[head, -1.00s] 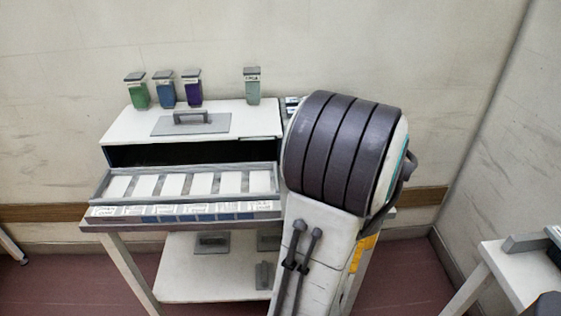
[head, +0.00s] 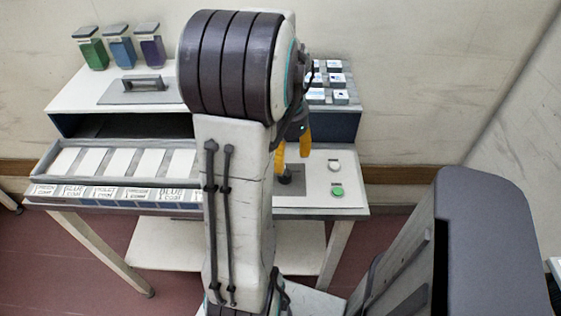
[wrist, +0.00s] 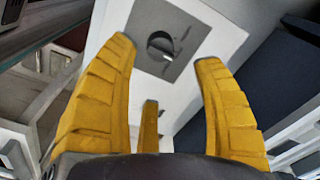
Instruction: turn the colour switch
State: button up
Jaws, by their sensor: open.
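The colour switch appears to be a dark round knob (wrist: 160,45) on a grey square plate (wrist: 148,67) in the wrist view. In the head view the dark knob (head: 285,179) sits on the bench panel, partly covered by my gripper. My gripper (wrist: 163,54) has yellow fingers spread open and empty. The knob lies ahead, between the fingertips in the wrist view, with no finger visibly closed on it. In the head view the gripper (head: 293,160) points down over the panel, mostly hidden behind my arm. I cannot tell whether it touches the knob.
A white button (head: 334,165) and a green button (head: 337,191) are right of the knob. Several small boxes (head: 340,97) stand on the raised shelf behind. A tray of white cards (head: 45,165) and green, blue and purple bottles (head: 121,50) are left.

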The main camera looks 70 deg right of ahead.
aim_at(285, 170)
jog(key=shift+w+d, duration=0.1)
jog(key=shift+d, duration=0.1)
jog(key=shift+a+m, duration=0.2)
jog(key=shift+m, duration=1.6)
jog(key=shift+f+b, duration=0.5)
jog(key=shift+f, duration=3.15)
jog(key=c, duration=1.2)
